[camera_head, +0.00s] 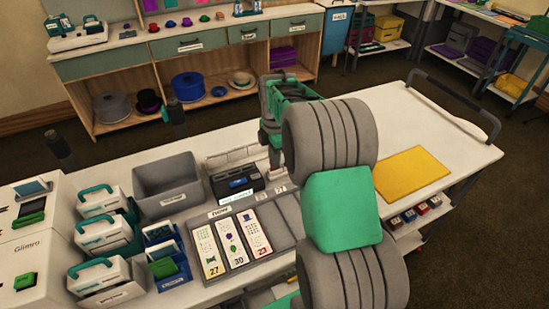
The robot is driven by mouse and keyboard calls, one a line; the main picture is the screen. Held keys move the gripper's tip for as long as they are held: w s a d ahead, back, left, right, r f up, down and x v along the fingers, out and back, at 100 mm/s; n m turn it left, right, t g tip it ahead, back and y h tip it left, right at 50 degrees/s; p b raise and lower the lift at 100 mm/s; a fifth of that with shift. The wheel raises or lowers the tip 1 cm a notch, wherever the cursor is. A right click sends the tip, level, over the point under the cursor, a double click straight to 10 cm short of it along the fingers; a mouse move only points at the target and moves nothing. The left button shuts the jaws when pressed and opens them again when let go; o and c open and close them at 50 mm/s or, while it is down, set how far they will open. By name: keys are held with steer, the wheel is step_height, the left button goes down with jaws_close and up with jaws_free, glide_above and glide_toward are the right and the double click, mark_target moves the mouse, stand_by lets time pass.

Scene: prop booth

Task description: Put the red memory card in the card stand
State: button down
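Three white cards lie side by side in a grey tray (285,213) on the near table. The middle card (233,240) has green and purple marks and the number 30. The left card (209,251) has green marks and the number 27. A black holder (236,184) with a blue piece and a small label stands behind the cards; I cannot tell whether it is the card stand. My gripper (273,160) points down right of the black holder. My arm partly hides it, so its opening and any contents are unclear.
A grey bin (168,187) stands left of the black holder. A yellow mat (410,172) lies on the right. My arm covers the table's middle.

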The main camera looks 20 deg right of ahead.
steer(key=shift+f, duration=0.35)
steer(key=c, duration=1.5)
jaws_free()
steer(key=shift+c, duration=0.2)
step_height(320, 180, up, 8)
steer(key=shift+f+b, duration=0.1)
steer(key=shift+b, duration=0.4)
